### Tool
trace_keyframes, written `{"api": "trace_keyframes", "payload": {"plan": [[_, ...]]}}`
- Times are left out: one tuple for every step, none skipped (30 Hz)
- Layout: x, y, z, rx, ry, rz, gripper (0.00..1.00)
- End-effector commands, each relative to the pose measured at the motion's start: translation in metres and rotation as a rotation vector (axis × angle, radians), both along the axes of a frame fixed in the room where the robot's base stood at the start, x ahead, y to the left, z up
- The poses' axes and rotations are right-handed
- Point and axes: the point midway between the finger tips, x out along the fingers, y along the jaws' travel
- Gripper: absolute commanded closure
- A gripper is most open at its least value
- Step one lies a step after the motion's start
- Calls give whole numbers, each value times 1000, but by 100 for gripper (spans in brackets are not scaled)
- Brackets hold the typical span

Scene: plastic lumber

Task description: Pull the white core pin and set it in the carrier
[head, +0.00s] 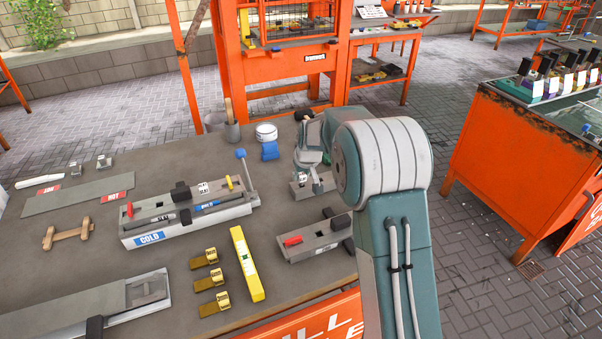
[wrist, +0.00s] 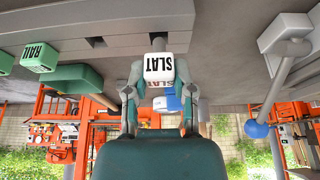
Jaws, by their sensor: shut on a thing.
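In the head view my gripper (head: 310,165) is low over a small grey block (head: 304,189) near the table's right side. My arm and the fingers hide much of that spot, so I cannot tell whether the pin is clear of the block. I cannot tell for certain which fixture is the carrier.
A long fixture marked COLD (head: 150,238) stands at the table's middle. A yellow bar (head: 247,263), brass clips (head: 208,281), a blue item (head: 270,151) and a white tub (head: 266,133) are nearby.

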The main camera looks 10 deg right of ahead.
Motion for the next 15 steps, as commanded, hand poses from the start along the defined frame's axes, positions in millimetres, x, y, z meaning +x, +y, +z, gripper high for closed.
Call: {"api": "trace_keyframes", "payload": {"plan": [[0, 0, -2, 0, 1, 0, 100], [0, 0, -2, 1, 1, 0, 100], [0, 0, -4, 0, 1, 1, 100], [0, 0, -4, 0, 1, 1, 100], [0, 0, -5, 0, 1, 1, 100], [0, 0, -6, 0, 1, 2, 100], [0, 0, -7, 0, 0, 2, 100], [0, 0, -7, 0, 0, 2, 100], [0, 0, -8, 0, -1, 2, 100], [0, 0, -8, 0, -1, 2, 100], [0, 0, -8, 0, -1, 2, 100], [0, 0, -8, 0, -1, 2, 100], [0, 0, -8, 0, -1, 2, 100], [0, 0, -8, 0, -1, 2, 100], [0, 0, -8, 0, -1, 2, 100]]}}
